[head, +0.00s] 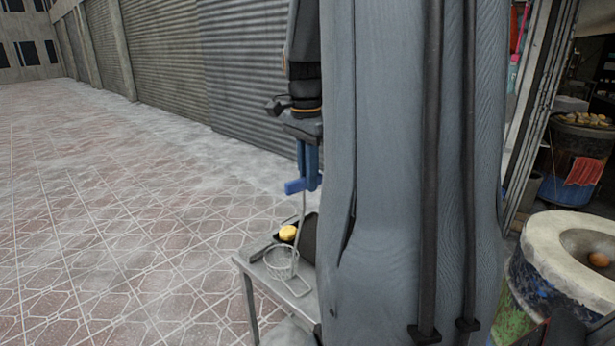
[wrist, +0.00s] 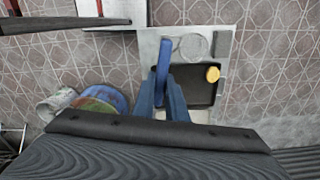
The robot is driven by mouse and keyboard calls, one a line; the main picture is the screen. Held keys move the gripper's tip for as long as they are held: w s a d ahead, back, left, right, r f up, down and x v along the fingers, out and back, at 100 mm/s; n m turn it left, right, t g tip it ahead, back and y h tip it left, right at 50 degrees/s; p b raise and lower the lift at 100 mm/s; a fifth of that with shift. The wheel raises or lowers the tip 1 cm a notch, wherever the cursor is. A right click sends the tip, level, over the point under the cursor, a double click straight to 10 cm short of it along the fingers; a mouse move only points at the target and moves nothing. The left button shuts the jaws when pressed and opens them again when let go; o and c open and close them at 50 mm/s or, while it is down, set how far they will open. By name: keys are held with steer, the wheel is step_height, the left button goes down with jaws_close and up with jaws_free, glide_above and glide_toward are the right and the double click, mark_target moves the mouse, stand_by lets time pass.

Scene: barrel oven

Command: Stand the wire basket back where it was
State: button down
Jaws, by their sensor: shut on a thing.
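The wire basket (head: 281,262) is a round, pale mesh bowl at the small metal table. A thin wire handle runs up from it towards my gripper (head: 306,180). My gripper points down, with its blue fingers shut on the handle's upper part; a brighter blue bar shows at the grip. In the wrist view, the basket (wrist: 194,47) is a round rim right of the blue bar (wrist: 163,62), beyond my fingers (wrist: 170,100). I cannot tell whether the basket touches the tabletop or hangs just above it.
The metal table (head: 246,268) carries a dark tray (wrist: 205,98) with a yellow round item (wrist: 212,74). A grey block (wrist: 221,43) lies beside the basket. A barrel oven (head: 545,255) stands at the right in the head view. Open paving lies left.

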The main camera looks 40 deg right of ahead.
steer(key=shift+f, duration=0.2)
steer(key=c, duration=1.4)
jaws_free()
steer(key=shift+o, duration=0.2)
steer(key=shift+r, duration=0.15)
steer(key=shift+a+r+p, duration=0.15)
steer(key=shift+r+p, duration=3.4)
steer(key=shift+r, duration=0.85)
